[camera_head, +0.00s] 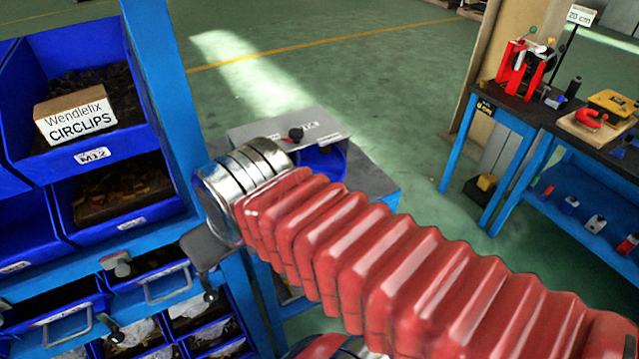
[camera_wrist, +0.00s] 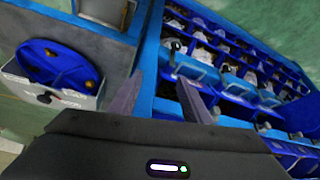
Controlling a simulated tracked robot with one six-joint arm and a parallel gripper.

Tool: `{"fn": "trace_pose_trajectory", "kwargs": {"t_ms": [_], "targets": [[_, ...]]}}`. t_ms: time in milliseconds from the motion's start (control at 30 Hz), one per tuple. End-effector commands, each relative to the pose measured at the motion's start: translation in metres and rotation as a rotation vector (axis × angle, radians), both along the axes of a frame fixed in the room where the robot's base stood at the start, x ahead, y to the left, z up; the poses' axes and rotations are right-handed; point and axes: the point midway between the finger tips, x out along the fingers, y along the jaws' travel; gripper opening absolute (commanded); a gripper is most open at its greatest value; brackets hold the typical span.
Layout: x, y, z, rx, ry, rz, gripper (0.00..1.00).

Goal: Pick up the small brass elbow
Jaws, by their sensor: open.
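In the wrist view, two small brass-coloured pieces show at a round blue dish: one (camera_wrist: 51,52) near its upper rim and one (camera_wrist: 90,84) near its lower right edge. They are too small to tell which is the elbow. The blue dish (camera_wrist: 50,68) also shows in the head view (camera_head: 322,160), partly hidden behind my arm, and no brass piece can be made out there. My gripper (camera_wrist: 160,76) is open, with nothing visible between its fingers. The dish lies left of the fingers in the wrist view, apart from them.
A blue rack with bins stands at the left, with a Circlips box (camera_head: 75,115) in one bin. A grey-white labelled panel (camera_head: 290,130) stands by the dish. A dark workbench (camera_head: 520,105) with red tools is at the right. Green floor (camera_head: 400,85) between is open.

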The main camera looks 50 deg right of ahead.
Motion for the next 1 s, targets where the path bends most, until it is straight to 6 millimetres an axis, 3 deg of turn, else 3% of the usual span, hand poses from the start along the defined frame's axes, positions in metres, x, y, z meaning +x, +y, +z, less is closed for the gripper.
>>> {"fn": "trace_pose_trajectory", "kwargs": {"t_ms": [167, 467, 667, 1000], "targets": [[0.006, -0.025, -0.008, 0.016, 0.041, -0.114, 0.44], [0.020, -0.094, -0.018, 0.126, 0.106, -0.471, 0.44], [0.028, -0.145, -0.023, 0.254, 0.122, -0.800, 0.44], [0.036, -0.237, -0.029, 0.567, 0.085, -1.513, 0.44]]}}
